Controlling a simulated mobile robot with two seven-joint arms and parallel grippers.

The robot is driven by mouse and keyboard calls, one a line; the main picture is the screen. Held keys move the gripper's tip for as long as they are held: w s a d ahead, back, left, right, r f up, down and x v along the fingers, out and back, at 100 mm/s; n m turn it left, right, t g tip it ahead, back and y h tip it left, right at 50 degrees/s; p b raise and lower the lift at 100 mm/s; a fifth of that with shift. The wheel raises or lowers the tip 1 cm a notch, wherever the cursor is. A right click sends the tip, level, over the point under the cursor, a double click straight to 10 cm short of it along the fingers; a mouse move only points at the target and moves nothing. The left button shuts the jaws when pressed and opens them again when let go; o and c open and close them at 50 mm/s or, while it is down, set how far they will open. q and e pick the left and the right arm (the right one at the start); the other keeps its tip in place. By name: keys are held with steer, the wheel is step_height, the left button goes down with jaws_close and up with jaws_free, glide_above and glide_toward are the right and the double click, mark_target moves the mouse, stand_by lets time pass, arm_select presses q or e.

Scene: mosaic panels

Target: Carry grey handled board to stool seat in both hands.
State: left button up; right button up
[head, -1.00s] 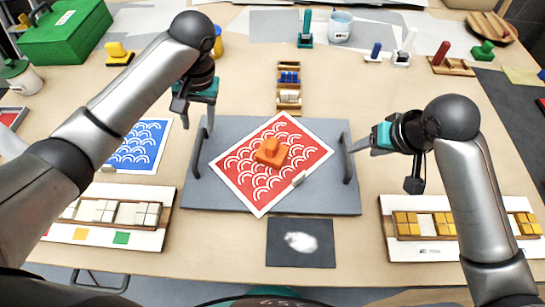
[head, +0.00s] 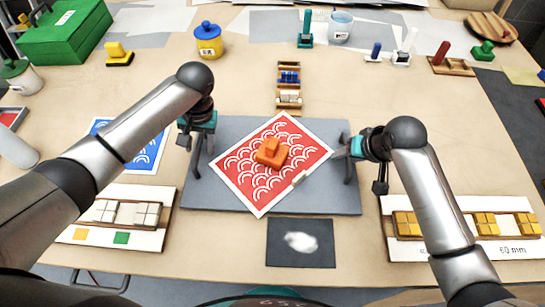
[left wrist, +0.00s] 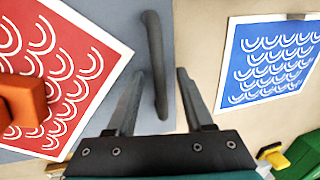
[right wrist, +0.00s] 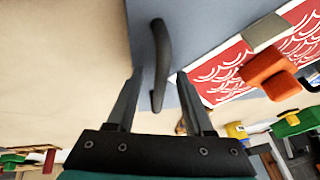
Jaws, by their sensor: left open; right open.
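The grey handled board (head: 230,128) lies flat on the table with a dark bar handle at each short side. On it lie a red wave-patterned panel (head: 255,185) and an orange block tool (head: 271,153). My left gripper (head: 203,160) is open at the left handle; in the left wrist view the left handle (left wrist: 156,65) stands between the spread fingers. My right gripper (head: 350,155) is open at the right handle; in the right wrist view the right handle (right wrist: 160,60) lies between the open fingers. I cannot tell whether any finger touches. No stool seat shows.
A blue patterned panel (head: 148,152) lies left of the board, partly behind my left arm. Tile trays stand at front left (head: 160,232) and front right (head: 515,248). A dark card (head: 300,255) lies just in front of the board. A wooden rack (head: 289,78) stands behind it.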

arm_select(q)
jaws_close()
arm_select(e)
jaws_close()
stand_by(0.9)
arm_select(q)
steer(key=shift+w+r, duration=0.1)
steer(key=shift+r, duration=0.1)
arm_select(e)
steer(key=shift+w+r, duration=0.1)
steer(key=shift+r, duration=0.1)
